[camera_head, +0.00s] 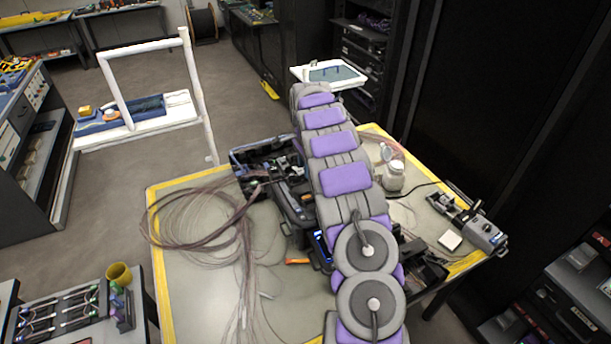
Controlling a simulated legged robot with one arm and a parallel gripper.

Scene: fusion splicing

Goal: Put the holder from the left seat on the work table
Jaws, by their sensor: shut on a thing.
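The work table (158,265) has a grey top with a yellow border. A black fusion splicer (292,205) stands on it, partly covered by my grey and purple arm. The arm runs from the bottom of the view up over the table. My gripper is hidden, and I cannot see what its jaws hold. The left seat and the holder cannot be made out; they are too small or hidden behind the arm.
Loose fibre coils (200,222) cover the table's left part. A clear bottle (394,177) and a small grey device (484,233) stand at the right, with a white block (450,240) nearby. An orange tool (297,261) lies near the splicer.

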